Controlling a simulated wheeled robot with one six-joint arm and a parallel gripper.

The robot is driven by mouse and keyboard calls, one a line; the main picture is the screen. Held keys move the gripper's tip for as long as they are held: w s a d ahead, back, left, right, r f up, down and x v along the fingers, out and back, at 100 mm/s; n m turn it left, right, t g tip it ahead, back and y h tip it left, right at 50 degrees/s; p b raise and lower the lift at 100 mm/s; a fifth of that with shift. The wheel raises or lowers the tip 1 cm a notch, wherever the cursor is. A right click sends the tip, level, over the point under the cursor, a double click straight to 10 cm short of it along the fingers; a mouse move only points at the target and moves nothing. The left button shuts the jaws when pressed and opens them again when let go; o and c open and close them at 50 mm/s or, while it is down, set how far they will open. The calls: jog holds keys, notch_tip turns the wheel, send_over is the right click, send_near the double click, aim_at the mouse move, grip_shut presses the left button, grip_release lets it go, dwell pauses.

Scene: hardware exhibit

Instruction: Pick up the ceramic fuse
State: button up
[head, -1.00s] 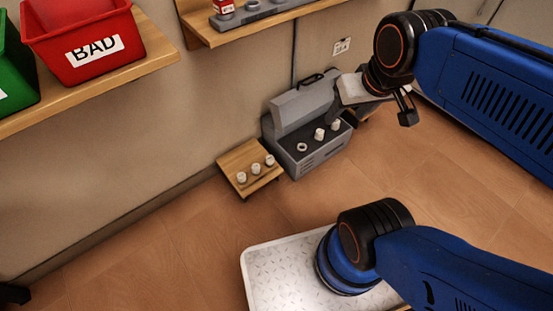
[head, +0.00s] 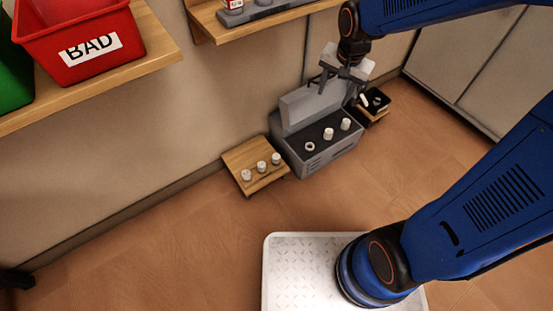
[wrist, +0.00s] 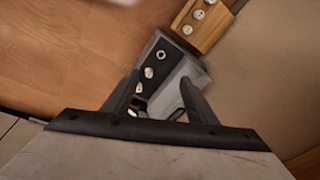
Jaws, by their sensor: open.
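Several small white pieces are in view, and I cannot tell for sure which is the ceramic fuse. A slim white piece (head: 363,100) lies tilted in a small dark tray (head: 381,109) right of the grey machine. Two white cylinders (head: 328,133) and a white ring (head: 310,146) sit on the machine's dark top. My gripper (head: 337,88) is open and empty, above the machine's back right part, beside the dark tray. In the wrist view its fingers (wrist: 157,92) spread before the machine top, where the white ring (wrist: 161,55) shows; they partly hide what lies below.
The grey machine (head: 318,158) has a raised lid panel behind its top. A low wooden stand (head: 240,158) with white cylinders is at its left.

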jog(key=w+a+f+m+g, duration=0.1)
jog(key=w+a+f, duration=0.2)
jog(key=a+f, duration=0.15)
jog(key=w+a+f+m, duration=0.1)
jog(key=w+a+f, duration=0.25)
jog(key=f, duration=0.25)
jog(key=m+g, duration=0.1)
jog(key=m, duration=0.2)
send_over(276, 156)
notch_tip(276, 156, down, 17)
jog(key=shift+h, duration=0.3)
jog(key=f, duration=1.1)
jog(key=shift+s, duration=0.2)
jog(key=shift+w+f, duration=0.15)
jog(key=shift+f, duration=3.05)
jog(key=c, duration=1.1)
